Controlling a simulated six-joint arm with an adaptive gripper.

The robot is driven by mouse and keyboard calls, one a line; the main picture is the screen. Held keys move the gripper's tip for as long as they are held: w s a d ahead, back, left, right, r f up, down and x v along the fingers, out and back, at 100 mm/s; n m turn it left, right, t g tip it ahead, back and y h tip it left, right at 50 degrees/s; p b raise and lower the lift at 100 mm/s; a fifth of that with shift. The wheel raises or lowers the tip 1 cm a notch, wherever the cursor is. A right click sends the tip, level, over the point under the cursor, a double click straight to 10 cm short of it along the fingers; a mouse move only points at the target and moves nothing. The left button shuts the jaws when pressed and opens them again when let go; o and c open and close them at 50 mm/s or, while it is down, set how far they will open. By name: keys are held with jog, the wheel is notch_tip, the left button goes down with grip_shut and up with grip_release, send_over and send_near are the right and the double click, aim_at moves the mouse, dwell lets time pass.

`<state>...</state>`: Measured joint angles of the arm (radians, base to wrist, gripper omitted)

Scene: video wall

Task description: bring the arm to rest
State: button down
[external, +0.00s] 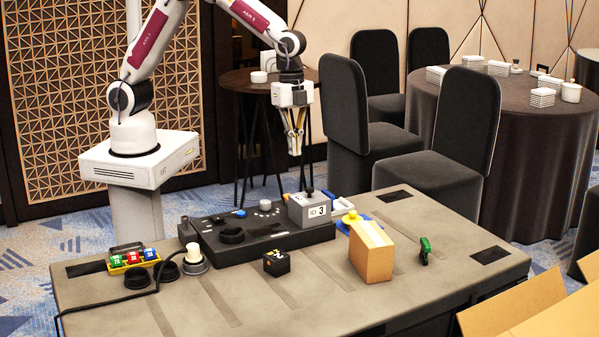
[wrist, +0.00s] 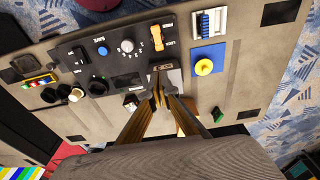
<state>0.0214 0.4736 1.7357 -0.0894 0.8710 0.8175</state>
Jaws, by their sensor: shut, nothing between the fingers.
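My gripper (external: 296,152) hangs from my arm above the back of the table, pointing down. Its fingers are together with nothing between them. It is above a grey block with a 3 on it (external: 309,209), which sits on the black control panel (external: 235,248). In the wrist view, the closed fingertips (wrist: 158,88) appear over the panel, partly hiding what lies below. I cannot tell the exact gap between fingertips and block.
On the table (external: 210,311) stand a cardboard box (external: 371,255), a black cube (external: 277,263), a green item (external: 425,250) and a tray of coloured blocks (external: 133,257). A yellow knob on a blue base (wrist: 204,67) is right of the panel. Chairs stand behind.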

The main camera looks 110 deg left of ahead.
jog(key=shift+n, duration=0.3)
jog(key=s+a+r+n+t, duration=0.1)
jog(key=s+r, duration=0.4)
jog(key=s, duration=0.5)
jog(key=s+a+r+n+t, duration=0.1)
jog(key=s+r+n, duration=0.3)
jog(key=s, duration=0.6)
jog(key=s+a+r+n+t, duration=0.1)
jog(key=s+r+n+t, duration=0.2)
jog(key=s+r, duration=0.4)
jog(key=shift+s+y, duration=0.4)
jog(key=shift+s, duration=1.1)
jog(key=shift+d+f, duration=0.1)
jog(key=shift+d, duration=0.1)
dwell(0.5)
